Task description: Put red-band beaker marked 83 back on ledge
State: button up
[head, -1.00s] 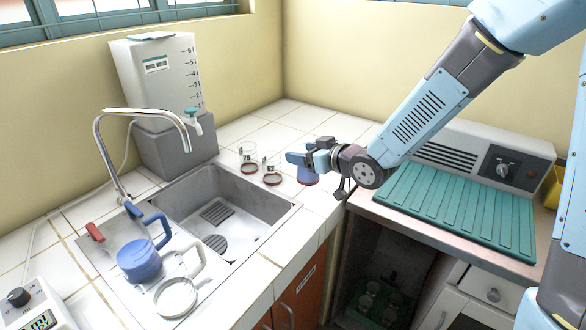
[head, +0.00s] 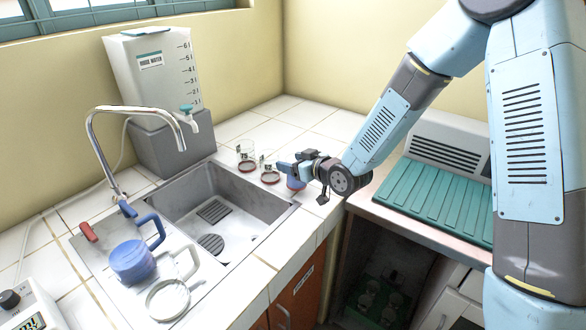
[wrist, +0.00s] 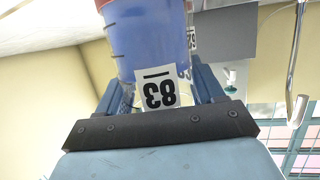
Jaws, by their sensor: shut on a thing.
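My gripper (head: 287,169) is shut on a beaker with blue contents (head: 295,184), at the counter's right end past the sink. In the wrist view the picture is upside down: the beaker (wrist: 150,38) sits between the fingers, with a label (wrist: 158,88) reading 83 and a red band (wrist: 108,3) at the frame's top edge. I cannot tell whether its base touches the counter. Two clear beakers with red bands, one at the back (head: 246,161) and one nearer (head: 269,174), stand on the white tiled counter (head: 315,142) just left of my gripper.
The sink (head: 262,202) lies left of and in front of the gripper, with a curved tap (head: 90,135). A water tank (head: 155,75) stands behind it. A green ridged mat (head: 435,200) lies right. Tiles behind the gripper are clear.

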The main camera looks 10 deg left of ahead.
jog(key=shift+f, duration=0.95)
jog(key=shift+s+f, duration=0.1)
jog(key=shift+s, duration=0.05)
jog(key=o, duration=1.3)
jog(key=shift+f, duration=0.1)
jog(key=shift+c, duration=0.2)
